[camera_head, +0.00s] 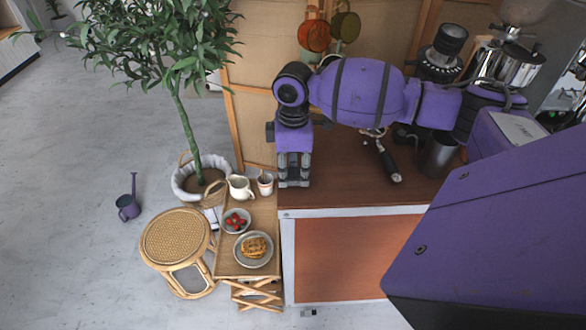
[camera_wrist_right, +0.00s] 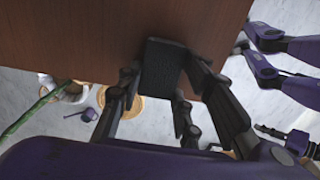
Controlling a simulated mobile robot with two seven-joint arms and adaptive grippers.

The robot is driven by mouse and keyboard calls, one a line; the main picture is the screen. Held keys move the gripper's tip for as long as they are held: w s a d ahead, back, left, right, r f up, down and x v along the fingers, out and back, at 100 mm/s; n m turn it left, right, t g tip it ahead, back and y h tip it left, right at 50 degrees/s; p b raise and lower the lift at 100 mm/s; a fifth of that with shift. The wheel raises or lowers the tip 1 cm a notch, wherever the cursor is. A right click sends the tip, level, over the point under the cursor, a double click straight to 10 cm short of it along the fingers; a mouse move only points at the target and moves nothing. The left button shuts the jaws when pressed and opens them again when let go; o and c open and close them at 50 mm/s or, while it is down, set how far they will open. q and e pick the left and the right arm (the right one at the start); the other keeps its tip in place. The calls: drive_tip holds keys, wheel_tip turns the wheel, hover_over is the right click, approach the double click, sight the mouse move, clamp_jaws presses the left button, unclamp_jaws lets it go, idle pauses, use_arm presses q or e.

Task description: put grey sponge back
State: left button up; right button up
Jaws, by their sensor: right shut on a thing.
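My right gripper (camera_head: 294,183) points down over the front left corner of the brown counter (camera_head: 345,185). In the right wrist view its fingers are closed around a dark grey, flat block (camera_wrist_right: 161,66), which looks like the grey sponge. The block lies against or just above the brown counter top near its edge; I cannot tell whether it touches. In the head view the fingers hide the sponge. My left gripper does not show clearly in either view.
A portafilter (camera_head: 388,165) and a dark metal cup (camera_head: 437,157) stand on the counter to the right. Left of the counter is a small wooden table with a jug (camera_head: 240,187), a cup (camera_head: 265,184), a strawberry bowl (camera_head: 236,221) and a waffle plate (camera_head: 253,250).

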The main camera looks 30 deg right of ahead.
sight(294, 173)
idle(0.3)
drive_tip(key=o, duration=1.1)
drive_tip(key=shift+f, duration=0.1)
wheel_tip(294, 173, up, 12)
drive_tip(key=shift+r, duration=0.2)
